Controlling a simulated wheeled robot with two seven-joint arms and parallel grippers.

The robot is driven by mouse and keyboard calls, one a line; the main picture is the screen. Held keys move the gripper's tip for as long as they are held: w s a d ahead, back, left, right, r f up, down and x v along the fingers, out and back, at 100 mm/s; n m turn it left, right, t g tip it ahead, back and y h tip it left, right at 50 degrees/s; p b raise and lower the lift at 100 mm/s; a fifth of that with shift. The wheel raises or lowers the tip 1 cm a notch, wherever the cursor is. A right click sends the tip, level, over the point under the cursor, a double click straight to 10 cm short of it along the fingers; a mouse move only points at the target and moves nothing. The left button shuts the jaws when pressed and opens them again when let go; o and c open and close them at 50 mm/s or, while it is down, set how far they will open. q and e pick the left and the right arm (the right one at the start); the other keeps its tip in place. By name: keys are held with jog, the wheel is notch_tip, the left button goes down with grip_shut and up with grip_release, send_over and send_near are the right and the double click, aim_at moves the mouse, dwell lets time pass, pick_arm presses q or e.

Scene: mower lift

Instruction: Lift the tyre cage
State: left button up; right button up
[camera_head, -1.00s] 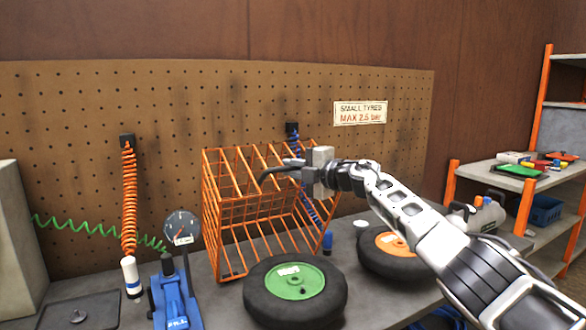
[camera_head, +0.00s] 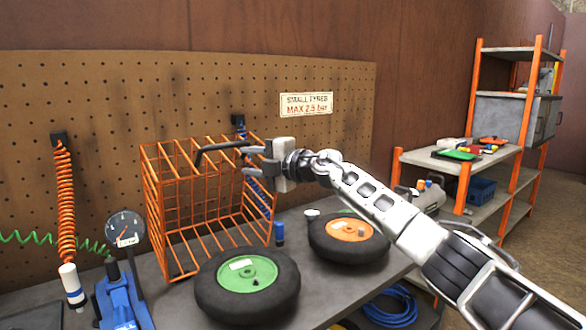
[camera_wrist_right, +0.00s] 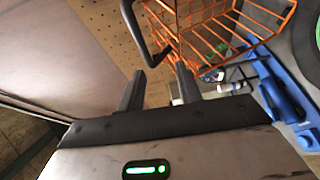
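The tyre cage (camera_head: 163,203) is an orange wire frame standing on the grey workbench against the pegboard. A black bent handle (camera_head: 216,148) sticks out at its top; the handle also shows in the right wrist view (camera_wrist_right: 136,34). My right gripper (camera_head: 246,161) is at the upper right of the cage, close to the handle. In the right wrist view its two fingers (camera_wrist_right: 160,72) are apart, with the handle's curved end just ahead of them. I cannot tell whether they touch it. My left gripper is not in view.
A green-hubbed tyre (camera_head: 247,302) and an orange-hubbed tyre (camera_head: 372,247) lie on the bench before and right of the cage. A blue pump (camera_head: 122,300) with a gauge (camera_head: 125,228) stands at left. Shelves (camera_head: 463,167) stand at right.

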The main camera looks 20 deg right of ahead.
jog(key=b+v, duration=0.1)
jog(key=v, duration=1.1)
jog(key=shift+b, duration=0.35)
jog(key=shift+a, duration=0.1)
jog(key=shift+c, duration=0.3)
